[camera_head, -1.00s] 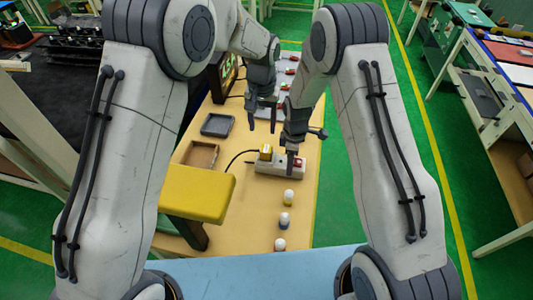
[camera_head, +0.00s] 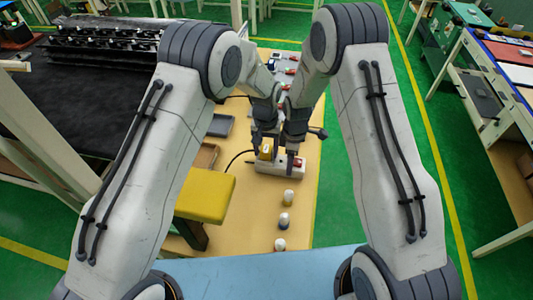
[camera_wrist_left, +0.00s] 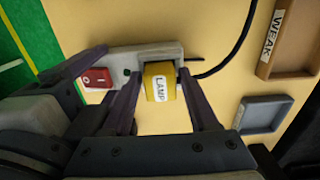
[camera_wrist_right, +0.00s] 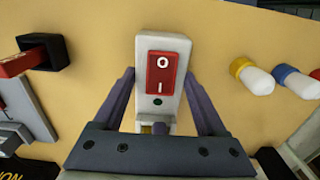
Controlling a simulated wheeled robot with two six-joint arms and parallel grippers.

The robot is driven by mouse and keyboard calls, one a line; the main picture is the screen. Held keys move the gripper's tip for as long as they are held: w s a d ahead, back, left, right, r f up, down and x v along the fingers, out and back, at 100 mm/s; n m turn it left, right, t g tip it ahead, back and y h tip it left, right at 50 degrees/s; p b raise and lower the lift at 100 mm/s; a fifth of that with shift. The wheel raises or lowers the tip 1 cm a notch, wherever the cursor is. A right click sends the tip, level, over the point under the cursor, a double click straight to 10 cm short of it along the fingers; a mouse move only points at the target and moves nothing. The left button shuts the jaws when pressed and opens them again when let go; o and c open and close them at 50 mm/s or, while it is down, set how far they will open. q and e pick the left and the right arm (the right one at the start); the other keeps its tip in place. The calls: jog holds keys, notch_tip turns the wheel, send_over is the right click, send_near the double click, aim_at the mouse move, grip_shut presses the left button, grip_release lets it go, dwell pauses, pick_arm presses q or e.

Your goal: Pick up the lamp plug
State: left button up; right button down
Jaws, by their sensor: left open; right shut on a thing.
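The yellow lamp plug (camera_head: 265,153), labelled LAMP in the left wrist view (camera_wrist_left: 160,88), stands on the white power strip (camera_head: 268,169), near the end with the dark cable. My left gripper (camera_wrist_left: 160,74) is open, with one finger on each side of the plug. Whether either finger touches it I cannot tell. My right gripper (camera_wrist_right: 160,74) is shut on the power strip, its fingers along both sides near the red rocker switch (camera_wrist_right: 162,76). The plug does not show clearly in the right wrist view, and its prongs are hidden.
A brown tray (camera_wrist_left: 270,70) marked WEAK and a grey tray (camera_wrist_left: 262,116) lie left of the strip in the head view. Three small white-capped items (camera_head: 284,219) stand in front. A yellow block (camera_head: 206,197) is at left. My two grippers are close together.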

aim_at(266, 149)
pick_arm(q)
grip_shut()
notch_tip(266, 149, up, 10)
jog(key=shift+f, duration=0.1)
dwell(0.5)
pick_arm(e)
grip_release()
jog(key=shift+r, duration=0.1)
notch_tip(266, 149, up, 7)
jog(key=shift+r, duration=0.2)
